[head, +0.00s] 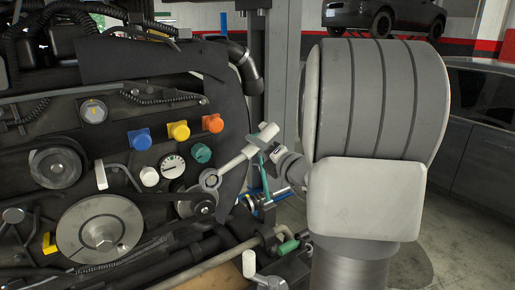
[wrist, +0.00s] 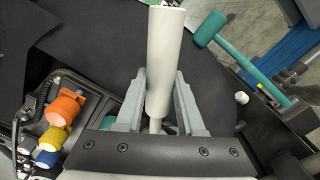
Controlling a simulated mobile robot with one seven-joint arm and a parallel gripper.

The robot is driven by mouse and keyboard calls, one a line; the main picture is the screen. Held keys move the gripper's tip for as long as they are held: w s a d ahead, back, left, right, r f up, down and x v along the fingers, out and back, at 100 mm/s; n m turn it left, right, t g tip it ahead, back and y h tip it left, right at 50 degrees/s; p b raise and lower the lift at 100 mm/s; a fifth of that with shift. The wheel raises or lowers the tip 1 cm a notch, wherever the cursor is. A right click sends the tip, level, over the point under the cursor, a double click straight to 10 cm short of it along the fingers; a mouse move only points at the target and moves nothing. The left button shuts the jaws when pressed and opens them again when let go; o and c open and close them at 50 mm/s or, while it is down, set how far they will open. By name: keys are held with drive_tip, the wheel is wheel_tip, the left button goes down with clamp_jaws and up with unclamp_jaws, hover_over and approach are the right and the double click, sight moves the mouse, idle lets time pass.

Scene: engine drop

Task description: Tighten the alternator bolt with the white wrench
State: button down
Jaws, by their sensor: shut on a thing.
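The white wrench (head: 236,158) slants across the right side of the engine in the head view. Its lower-left ring end is at the alternator bolt (head: 210,180) and appears to be around it, though I cannot tell how fully it is seated. My gripper (wrist: 159,76) is shut on the wrench's handle, with one finger on each side. The thick white handle (wrist: 164,50) shows upright between the fingers in the wrist view. The wrench's ring end and the bolt are hidden there behind my gripper body.
Orange (head: 213,123), yellow (head: 178,130) and blue (head: 139,139) caps and a gauge (head: 173,166) sit left of the wrench. A teal hammer (wrist: 210,29) lies to the right in the wrist view. A white-handled lever (head: 249,264) stands below. Cars stand behind.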

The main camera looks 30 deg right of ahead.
drive_tip(key=shift+s+r, duration=0.1)
drive_tip(key=s, duration=0.6)
drive_tip(key=shift+s+d, duration=0.15)
drive_tip(key=shift+s, duration=0.15)
idle(0.4)
drive_tip(key=shift+a+r+n, duration=1.35)
drive_tip(key=shift+r+n, duration=0.25)
drive_tip(key=shift+n, duration=0.1)
